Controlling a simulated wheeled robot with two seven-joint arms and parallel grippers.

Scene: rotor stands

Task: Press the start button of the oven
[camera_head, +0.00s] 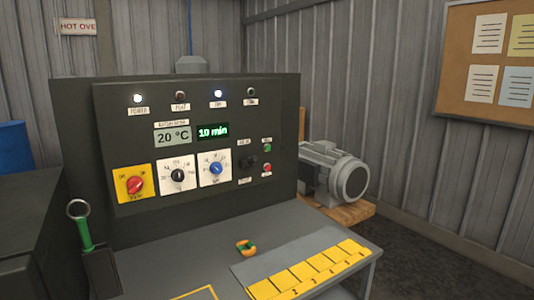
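The oven's control panel (140,118) stands upright in the middle of the head view. A small green button (267,148) sits at its right side, above a red button (267,168). Their labels are too small to read, so I cannot tell for sure which is start. A display reads 20 °C (173,137) and another reads 10 min (213,131). A red knob on a yellow plate (134,186), a black dial (178,175) and a blue dial (215,168) sit below. Neither gripper is in view.
A grey bench (200,265) with yellow numbered squares (310,270) and a small green-and-orange part (246,247) lies in front of the panel. A green-handled ring tool (84,232) stands at left. A motor (333,172) rests on wood at right.

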